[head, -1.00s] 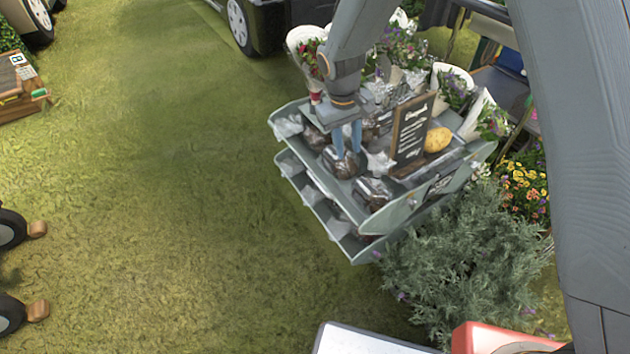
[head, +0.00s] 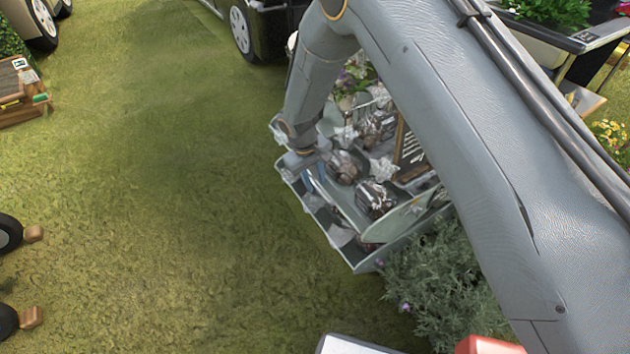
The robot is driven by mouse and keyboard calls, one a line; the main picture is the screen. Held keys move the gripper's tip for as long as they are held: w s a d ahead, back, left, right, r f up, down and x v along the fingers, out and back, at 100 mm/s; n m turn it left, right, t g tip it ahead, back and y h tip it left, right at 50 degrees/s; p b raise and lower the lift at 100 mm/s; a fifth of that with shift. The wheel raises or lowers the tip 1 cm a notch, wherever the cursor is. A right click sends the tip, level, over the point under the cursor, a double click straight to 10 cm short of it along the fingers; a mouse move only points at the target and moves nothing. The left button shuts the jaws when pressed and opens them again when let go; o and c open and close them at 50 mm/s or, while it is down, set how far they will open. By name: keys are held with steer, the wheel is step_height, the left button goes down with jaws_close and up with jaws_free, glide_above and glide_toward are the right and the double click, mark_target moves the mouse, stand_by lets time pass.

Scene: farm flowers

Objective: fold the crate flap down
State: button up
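The grey-green crate (head: 345,262) stands in two tiers at the centre right, with foil-wrapped pots (head: 375,200) in its upper tier. My gripper (head: 315,180) points down at the crate's near-left side, by the long front flap (head: 345,208) of the upper tier. Its two blue fingers show with a small gap between them, so it looks open. I cannot tell whether a finger touches the flap. The flap's exact tilt is hard to read. My arm hides the crate's right part and most of the dark sign (head: 408,150).
A bushy grey-green plant (head: 440,285) stands against the crate's near-right end. A dark vehicle (head: 255,30) is behind. A wooden box (head: 20,95) and wheels (head: 8,232) are at the far left. The grass (head: 150,190) left of the crate is clear.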

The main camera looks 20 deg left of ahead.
steer(key=shift+f, duration=0.15)
steer(key=shift+c, duration=0.4)
jaws_close()
